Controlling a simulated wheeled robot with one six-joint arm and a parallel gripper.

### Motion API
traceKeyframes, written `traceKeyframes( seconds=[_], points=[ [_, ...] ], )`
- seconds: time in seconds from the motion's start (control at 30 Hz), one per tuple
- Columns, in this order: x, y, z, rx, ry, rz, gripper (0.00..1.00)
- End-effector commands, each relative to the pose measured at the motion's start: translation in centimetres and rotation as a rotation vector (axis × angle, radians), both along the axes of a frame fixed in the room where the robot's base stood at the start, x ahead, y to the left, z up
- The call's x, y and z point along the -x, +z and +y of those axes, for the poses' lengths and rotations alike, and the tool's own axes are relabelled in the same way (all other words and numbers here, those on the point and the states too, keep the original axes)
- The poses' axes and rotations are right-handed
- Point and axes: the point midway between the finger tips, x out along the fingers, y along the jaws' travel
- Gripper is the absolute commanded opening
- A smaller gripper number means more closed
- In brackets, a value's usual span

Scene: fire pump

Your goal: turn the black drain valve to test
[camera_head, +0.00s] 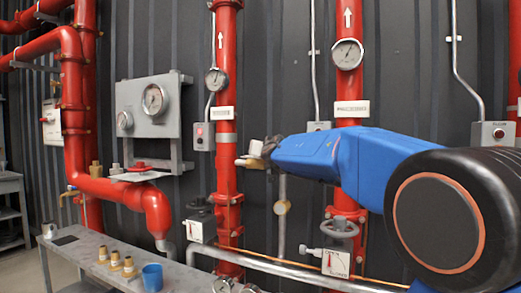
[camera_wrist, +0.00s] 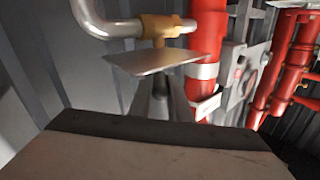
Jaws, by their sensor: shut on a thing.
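My gripper (camera_head: 262,150) is at the end of my blue arm, close to the right side of the middle red riser. It is shut on a part of the drain valve there, which it mostly covers in the head view. In the wrist view, a brass valve body (camera_wrist: 160,27) sits on a bent silver pipe beside the red pipe. A flat grey plate (camera_wrist: 150,62) stands in front of it, over the dark, narrow gripper tips (camera_wrist: 160,100). The black handle cannot be made out, nor its setting.
The middle red riser (camera_head: 226,110) and a right red riser (camera_head: 349,100) stand near the arm, with gauges. A grey bench (camera_head: 140,245) at the lower left holds a blue cup (camera_head: 152,277) and brass fittings. A silver pipe (camera_head: 290,268) runs low across.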

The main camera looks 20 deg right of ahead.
Motion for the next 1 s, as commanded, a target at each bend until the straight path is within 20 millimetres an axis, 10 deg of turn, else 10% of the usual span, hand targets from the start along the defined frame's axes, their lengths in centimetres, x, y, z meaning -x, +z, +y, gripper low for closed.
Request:
traceKeyframes(
  seconds=[0.3, 0.33, 0.4, 1.0],
  points=[
    [0.1, -0.2, 0.1, -0.001, 0.002, 0.004, 0.00],
    [0.1, -0.2, 0.1, -0.001, 0.002, 0.004, 0.24],
    [0.1, -0.2, 0.1, -0.001, 0.002, 0.004, 0.36],
    [3.2, -0.1, 0.7, -0.001, 0.001, 0.002, 0.36]
  ],
)
